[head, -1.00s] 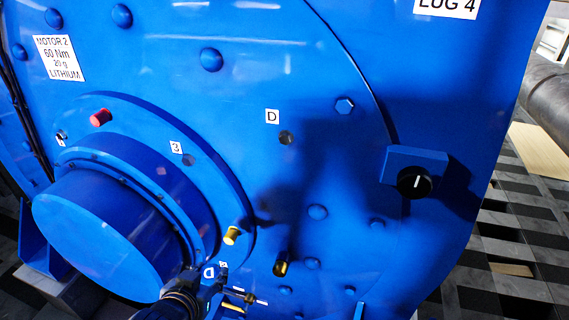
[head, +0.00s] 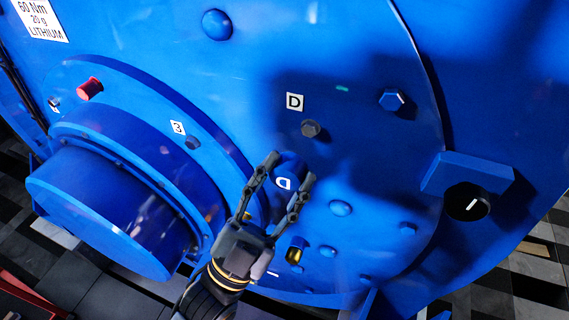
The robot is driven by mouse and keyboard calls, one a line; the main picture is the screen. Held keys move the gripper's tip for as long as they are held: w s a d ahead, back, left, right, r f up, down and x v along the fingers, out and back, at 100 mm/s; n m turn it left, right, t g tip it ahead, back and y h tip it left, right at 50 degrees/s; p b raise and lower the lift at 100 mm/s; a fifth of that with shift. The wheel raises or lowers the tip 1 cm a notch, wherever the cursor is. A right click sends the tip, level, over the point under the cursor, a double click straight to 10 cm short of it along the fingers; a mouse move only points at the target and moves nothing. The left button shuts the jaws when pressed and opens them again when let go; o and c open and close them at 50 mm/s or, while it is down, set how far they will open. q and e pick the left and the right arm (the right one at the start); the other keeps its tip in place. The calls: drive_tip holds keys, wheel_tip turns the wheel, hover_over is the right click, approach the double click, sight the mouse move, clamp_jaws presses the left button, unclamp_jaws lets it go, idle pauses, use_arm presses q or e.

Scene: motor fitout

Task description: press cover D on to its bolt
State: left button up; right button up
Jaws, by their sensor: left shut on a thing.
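My left gripper (head: 288,168) is shut on cover D (head: 284,184), a blue cap with a white label D between its two fingers. It is in front of the motor's blue face. The bolt (head: 310,128), a dark grey hex head, sits bare just above and to the right of the cover, under the D label (head: 294,102). Cover and bolt are apart in the picture; the depth gap is hard to judge. My right gripper is not in view.
A blue hub (head: 110,220) with a red plug (head: 90,88) and label 3 (head: 178,127) bulges at left. A gold-tipped dark peg (head: 296,250) is below the gripper.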

sight(296, 159)
use_arm(q)
drive_tip(key=shift+s, duration=0.2)
drive_tip(key=shift+s+r, duration=0.1)
drive_tip(key=shift+s, duration=0.1)
drive_tip(key=shift+w, duration=0.3)
drive_tip(key=shift+w+d, duration=0.2)
drive_tip(key=shift+w, duration=0.35)
drive_tip(key=shift+w+d, duration=0.2)
drive_tip(key=shift+w, duration=0.35)
drive_tip(key=shift+w+d, duration=0.2)
drive_tip(key=shift+w, duration=0.35)
drive_tip(key=shift+w+d, duration=0.15)
drive_tip(key=shift+w, duration=0.35)
drive_tip(key=shift+w+d, duration=0.15)
drive_tip(key=shift+w, duration=0.25)
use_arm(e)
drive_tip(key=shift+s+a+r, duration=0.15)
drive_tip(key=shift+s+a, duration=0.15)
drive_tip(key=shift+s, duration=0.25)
